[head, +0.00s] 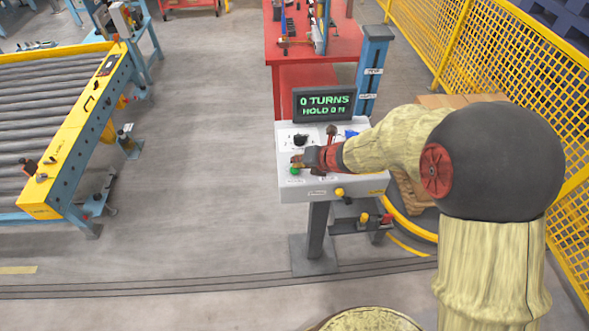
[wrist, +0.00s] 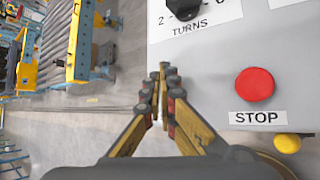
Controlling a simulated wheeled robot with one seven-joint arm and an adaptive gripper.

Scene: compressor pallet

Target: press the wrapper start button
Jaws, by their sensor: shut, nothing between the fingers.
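A grey control panel (head: 287,186) stands on a post, and its display (head: 324,104) reads 0 TURNS, HOLD 0 N. A green button (head: 295,170) is on the panel's left part. My gripper (head: 297,161) is shut and empty, its fingertips just above the green button in the head view; I cannot tell whether they touch it. In the wrist view my gripper (wrist: 163,72) points at the panel's edge, left of a red STOP button (wrist: 255,84). The green button is not visible there. A black TURNS knob (wrist: 183,8) is at the top; the knob (head: 300,140) also shows in the head view.
A yellow knob (head: 339,192) is on the panel's front face. A roller conveyor (head: 60,165) stands at left, a red table (head: 340,45) behind the panel. Yellow mesh fencing (head: 500,50) runs along the right. The floor (head: 190,190) between conveyor and panel is clear.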

